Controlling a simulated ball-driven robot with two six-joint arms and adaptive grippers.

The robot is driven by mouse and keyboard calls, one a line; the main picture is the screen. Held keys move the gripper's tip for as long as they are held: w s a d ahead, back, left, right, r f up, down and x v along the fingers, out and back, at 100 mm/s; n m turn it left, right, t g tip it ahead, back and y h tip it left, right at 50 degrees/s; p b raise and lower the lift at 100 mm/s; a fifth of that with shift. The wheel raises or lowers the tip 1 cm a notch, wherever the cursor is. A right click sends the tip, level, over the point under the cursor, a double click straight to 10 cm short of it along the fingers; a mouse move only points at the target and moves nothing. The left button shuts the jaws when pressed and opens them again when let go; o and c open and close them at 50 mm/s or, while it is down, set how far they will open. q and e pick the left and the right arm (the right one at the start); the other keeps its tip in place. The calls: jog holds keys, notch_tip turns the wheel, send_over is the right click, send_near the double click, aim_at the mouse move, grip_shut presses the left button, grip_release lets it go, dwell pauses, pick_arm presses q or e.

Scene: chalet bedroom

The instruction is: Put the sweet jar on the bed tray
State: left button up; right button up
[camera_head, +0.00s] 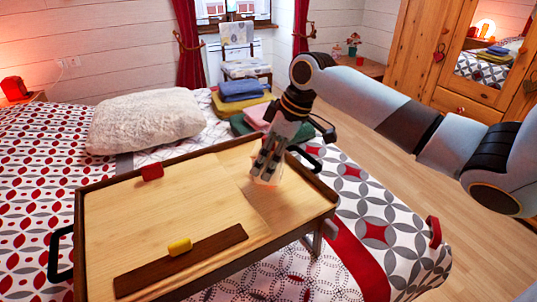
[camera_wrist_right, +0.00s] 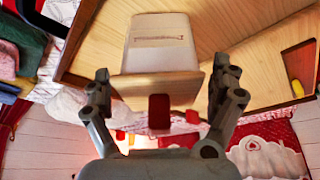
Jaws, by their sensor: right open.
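The sweet jar appears as a pale body with a wooden lid and a red knob in the right wrist view (camera_wrist_right: 160,45), between my right gripper's spread fingers. In the head view only a pale patch of it shows around the fingertips. It stands on the bed tray (camera_head: 190,190), towards its right side. My right gripper (camera_head: 265,172) points down at the jar and is open; its fingers also show in the wrist view (camera_wrist_right: 166,80), one on each side of the lid. Contact with the jar cannot be told. My left gripper is out of view.
A red block (camera_head: 151,172) sits at the tray's far left edge. A yellow block (camera_head: 179,246) rests on a dark strip (camera_head: 205,256) near the front. Folded cloths (camera_head: 240,92) and a fluffy pillow (camera_head: 146,121) lie on the bed behind. The tray's middle is clear.

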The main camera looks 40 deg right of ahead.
jog(key=p+v, duration=0.1)
jog(key=v, duration=1.1)
jog(key=shift+s, duration=0.15)
